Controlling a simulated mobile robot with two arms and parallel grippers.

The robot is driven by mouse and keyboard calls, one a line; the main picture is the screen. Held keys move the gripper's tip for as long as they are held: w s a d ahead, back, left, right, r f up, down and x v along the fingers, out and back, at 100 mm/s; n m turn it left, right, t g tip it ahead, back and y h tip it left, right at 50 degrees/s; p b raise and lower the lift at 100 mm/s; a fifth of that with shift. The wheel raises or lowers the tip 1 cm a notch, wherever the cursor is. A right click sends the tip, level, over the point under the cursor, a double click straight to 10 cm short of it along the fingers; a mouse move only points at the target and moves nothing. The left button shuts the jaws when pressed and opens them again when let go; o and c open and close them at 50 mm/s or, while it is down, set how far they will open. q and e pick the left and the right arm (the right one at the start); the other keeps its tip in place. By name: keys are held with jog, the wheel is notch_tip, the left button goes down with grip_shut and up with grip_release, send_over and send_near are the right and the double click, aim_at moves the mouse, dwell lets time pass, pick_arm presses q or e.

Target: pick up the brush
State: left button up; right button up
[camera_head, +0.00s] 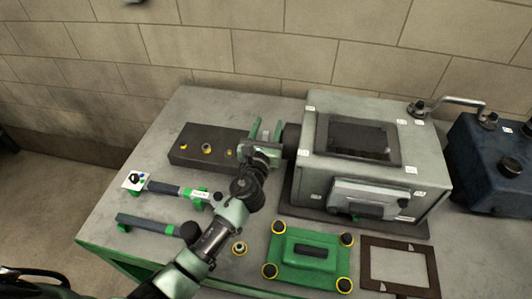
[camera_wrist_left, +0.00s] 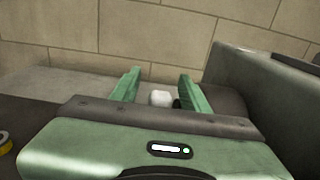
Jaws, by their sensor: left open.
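My left gripper (camera_head: 266,131) is open beside the left face of the grey engine housing, its green fingers pointing away toward the wall. In the left wrist view its fingers (camera_wrist_left: 158,86) stand apart, with a small white block-like piece (camera_wrist_left: 161,98) showing between or beyond them; I cannot tell what it belongs to or whether it is touched. No thing is clearly recognisable as the brush. Two long-handled tools lie at the table's left: a grey and green one (camera_head: 164,188) beside a small picture card, and a dark-handled one (camera_head: 150,224) with a round black end. My right gripper is not in view.
The grey engine housing (camera_head: 318,173) stands right of the gripper. A dark block (camera_head: 178,157) with yellow-ringed parts lies left of it. A blue tank (camera_head: 478,165) is far right.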

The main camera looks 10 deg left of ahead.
pick_arm(q)
grip_shut()
